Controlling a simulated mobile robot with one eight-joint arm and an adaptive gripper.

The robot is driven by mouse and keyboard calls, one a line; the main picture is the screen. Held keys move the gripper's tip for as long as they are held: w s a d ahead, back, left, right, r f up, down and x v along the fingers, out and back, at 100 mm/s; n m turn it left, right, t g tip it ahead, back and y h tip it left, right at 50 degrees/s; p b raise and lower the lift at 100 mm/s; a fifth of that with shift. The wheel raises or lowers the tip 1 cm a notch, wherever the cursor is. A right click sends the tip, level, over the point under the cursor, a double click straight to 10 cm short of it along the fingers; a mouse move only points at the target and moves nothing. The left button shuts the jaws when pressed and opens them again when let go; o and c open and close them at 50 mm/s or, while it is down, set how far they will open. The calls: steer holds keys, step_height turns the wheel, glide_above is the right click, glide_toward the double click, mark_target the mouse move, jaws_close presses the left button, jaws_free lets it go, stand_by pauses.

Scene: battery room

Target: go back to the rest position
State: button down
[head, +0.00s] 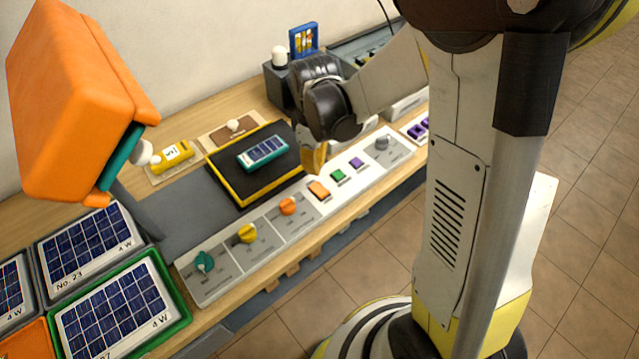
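My arm reaches over the workbench (262,205) from the right. Its dark wrist joints hang above the right side of a black tray with a yellow rim (225,178). A yellow-orange tip, which looks like part of my gripper (313,160), shows below the wrist, near the tray's right corner. The rest of the gripper is hidden behind the wrist, so its opening does not show. A small teal solar-panel block (263,153) lies on the tray, left of the tip and apart from it. Nothing is visibly held.
A white control panel (215,283) with coloured knobs and buttons runs along the front edge. A large orange box-like body (70,100) rises at the left, above framed solar panels (118,310). A dark box (283,88) and a blue-framed item (304,40) stand behind my wrist. Tiled floor (575,215) is clear at right.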

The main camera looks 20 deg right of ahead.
steer(key=shift+r, duration=0.1)
stand_by(0.4)
steer(key=s+r+m+t+b, duration=0.4)
steer(key=s+r+m+t, duration=0.3)
steer(key=s+r+m, duration=0.2)
steer(key=shift+s+r+m, duration=0.3)
steer(key=shift+s+r, duration=0.95)
steer(key=shift+s, duration=0.65)
